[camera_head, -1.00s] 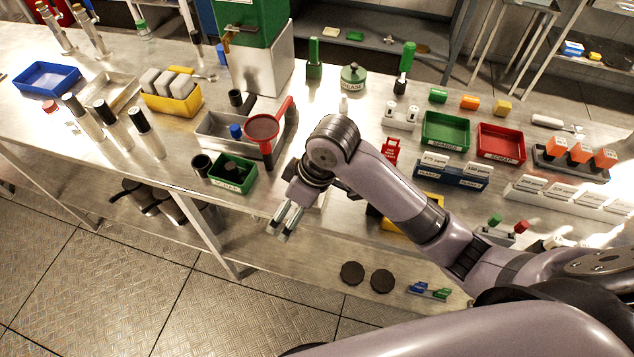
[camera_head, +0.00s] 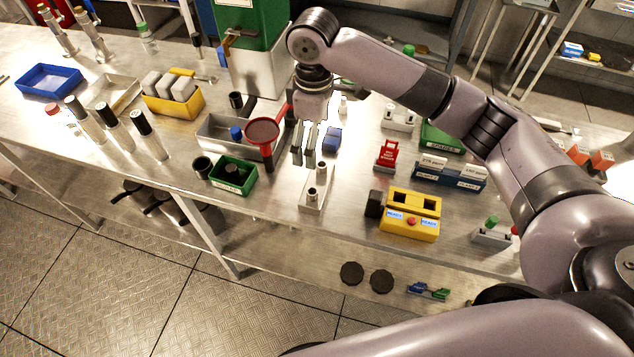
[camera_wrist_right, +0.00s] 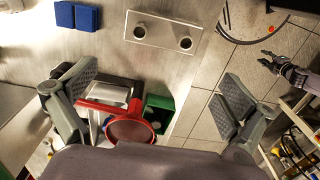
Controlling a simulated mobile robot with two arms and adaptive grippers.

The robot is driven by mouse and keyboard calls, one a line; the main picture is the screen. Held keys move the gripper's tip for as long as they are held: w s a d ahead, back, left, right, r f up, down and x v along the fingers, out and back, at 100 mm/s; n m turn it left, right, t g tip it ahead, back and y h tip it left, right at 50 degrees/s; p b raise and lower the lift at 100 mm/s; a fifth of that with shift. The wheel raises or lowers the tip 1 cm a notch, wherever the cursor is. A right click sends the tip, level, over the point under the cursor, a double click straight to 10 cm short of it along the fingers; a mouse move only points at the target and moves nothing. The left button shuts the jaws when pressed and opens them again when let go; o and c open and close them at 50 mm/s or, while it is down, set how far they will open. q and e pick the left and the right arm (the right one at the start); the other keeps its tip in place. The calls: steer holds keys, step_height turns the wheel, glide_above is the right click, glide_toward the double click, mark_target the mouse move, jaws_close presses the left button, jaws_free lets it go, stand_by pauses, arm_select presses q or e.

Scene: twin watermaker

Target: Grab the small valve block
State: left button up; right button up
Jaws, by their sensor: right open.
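A pale metal block with two round upright ports (camera_head: 316,187), which looks like the small valve block, lies near the front edge of the bench. It also shows at the top of the right wrist view (camera_wrist_right: 163,32). My right gripper (camera_head: 304,158) is open and empty, just behind and above this block in the head view, fingers pointing down. In the right wrist view its fingers (camera_wrist_right: 160,88) are spread wide, with nothing between them at their level. A small dark gripper, apparently my left (camera_wrist_right: 284,68), shows at the right of that view; its jaws are unclear.
A red funnel (camera_head: 262,131) and a green bin (camera_head: 250,184) stand left of the block. A blue block (camera_head: 332,139) lies behind it. A yellow box (camera_head: 410,213) and a red stand (camera_head: 386,157) are to its right. The bench's front edge is close.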

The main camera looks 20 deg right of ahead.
steer(key=p, duration=0.1)
glide_above(317, 182)
steer(key=f, duration=0.6)
steer(key=shift+w+a+f, duration=0.2)
steer(key=shift+f, duration=0.05)
steer(key=f+p, duration=0.1)
steer(key=f, duration=0.1)
steer(key=f+p, duration=0.1)
steer(key=f, duration=0.1)
steer(key=shift+s+d, duration=0.2)
steer(key=shift+s, duration=0.2)
steer(key=shift+f, duration=0.7)
steer(key=shift+c, duration=0.4)
steer(key=c, duration=1.6)
steer(key=shift+w+r, duration=0.15)
steer(key=shift+w, duration=0.05)
steer(key=shift+c, duration=0.2)
